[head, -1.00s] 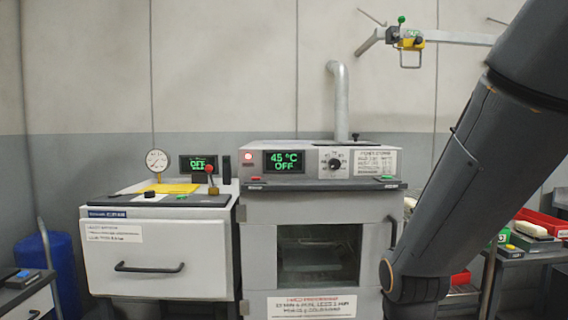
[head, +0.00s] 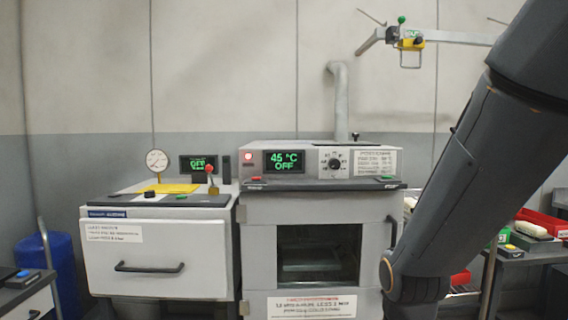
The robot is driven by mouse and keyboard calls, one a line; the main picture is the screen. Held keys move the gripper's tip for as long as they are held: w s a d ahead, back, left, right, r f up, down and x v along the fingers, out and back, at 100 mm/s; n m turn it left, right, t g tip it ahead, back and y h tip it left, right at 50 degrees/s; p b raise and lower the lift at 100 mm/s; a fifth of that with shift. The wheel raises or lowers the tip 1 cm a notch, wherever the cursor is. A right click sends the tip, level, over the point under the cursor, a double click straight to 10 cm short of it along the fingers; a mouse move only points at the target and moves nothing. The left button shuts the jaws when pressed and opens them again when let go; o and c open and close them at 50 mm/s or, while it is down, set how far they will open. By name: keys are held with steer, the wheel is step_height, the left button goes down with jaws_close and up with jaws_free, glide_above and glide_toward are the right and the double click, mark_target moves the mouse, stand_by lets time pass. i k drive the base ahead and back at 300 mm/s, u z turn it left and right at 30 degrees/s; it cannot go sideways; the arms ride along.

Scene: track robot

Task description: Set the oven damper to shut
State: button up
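The oven (head: 258,212) stands in the middle with its door closed and a dark window (head: 318,254) in it. Its display (head: 284,161) reads 45 °C OFF. A grey exhaust pipe (head: 341,100) rises from its top and bends left. A small black knob (head: 355,136) shows at the pipe's base; I cannot tell whether it is the damper handle, or its setting. A round dial (head: 335,163) sits on the front panel. My arm crosses the right side, but my gripper is outside the view.
Left of the oven is a white drawer unit (head: 155,262) with a gauge (head: 157,160), a yellow sheet (head: 171,188) and a red-topped lever (head: 211,178). A bench with red bins (head: 540,221) stands at right.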

mark_target(356, 136)
steer(key=u, duration=0.55)
steer(key=k, duration=1.3)
steer(key=z, duration=0.1)
steer(key=i, duration=0.55)
steer(key=z, duration=0.75)
steer(key=i, duration=0.9)
steer(key=u, duration=0.3)
